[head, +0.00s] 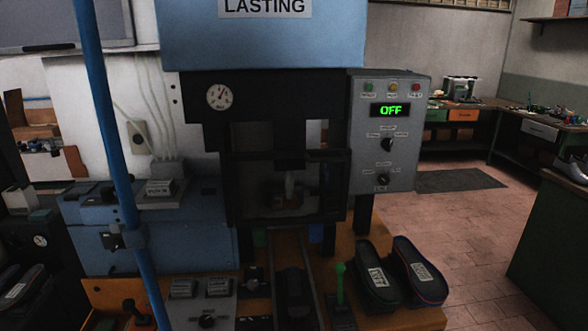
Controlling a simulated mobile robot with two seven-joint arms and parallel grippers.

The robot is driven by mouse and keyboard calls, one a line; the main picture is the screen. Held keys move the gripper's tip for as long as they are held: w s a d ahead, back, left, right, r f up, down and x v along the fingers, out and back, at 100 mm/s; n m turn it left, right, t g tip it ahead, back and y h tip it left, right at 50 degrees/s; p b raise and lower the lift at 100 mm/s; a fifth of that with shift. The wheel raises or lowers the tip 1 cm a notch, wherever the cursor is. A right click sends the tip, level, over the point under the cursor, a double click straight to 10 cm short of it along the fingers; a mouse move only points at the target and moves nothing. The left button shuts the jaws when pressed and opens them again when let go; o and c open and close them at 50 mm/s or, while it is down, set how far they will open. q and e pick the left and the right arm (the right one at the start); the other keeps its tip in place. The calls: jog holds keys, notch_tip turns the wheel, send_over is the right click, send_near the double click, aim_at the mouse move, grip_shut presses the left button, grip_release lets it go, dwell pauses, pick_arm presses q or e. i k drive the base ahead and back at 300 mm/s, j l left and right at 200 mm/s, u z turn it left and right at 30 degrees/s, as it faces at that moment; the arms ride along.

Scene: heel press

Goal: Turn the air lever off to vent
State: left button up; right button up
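The blue and black press stands in the middle of the head view, under a sign ending in LASTING (265,7). No label that I can read marks the air lever. A dark fitting (122,237) sits on the upright blue pipe (112,150) at left. A green-handled lever (340,283) stands upright at the press front. A small dark lever (135,312) is low at left. I cannot tell which is the air lever. A round gauge (219,97) is on the press; its reading is too small to tell. Neither gripper is in view.
A grey control box (385,160) shows OFF in green, with lamps and two knobs. A labelled panel (203,305) with a knob is at the lower front. Two dark soles (420,272) lie on the orange bench at right. The blue pipe crosses the left foreground. Open floor lies at right.

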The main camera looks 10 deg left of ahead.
aim_at(129, 304)
jog(key=u, duration=1.5)
jog(key=i+j+u, duration=0.15)
jog(key=u, duration=0.25)
jog(key=i+j+u, duration=0.25)
jog(key=u, duration=0.15)
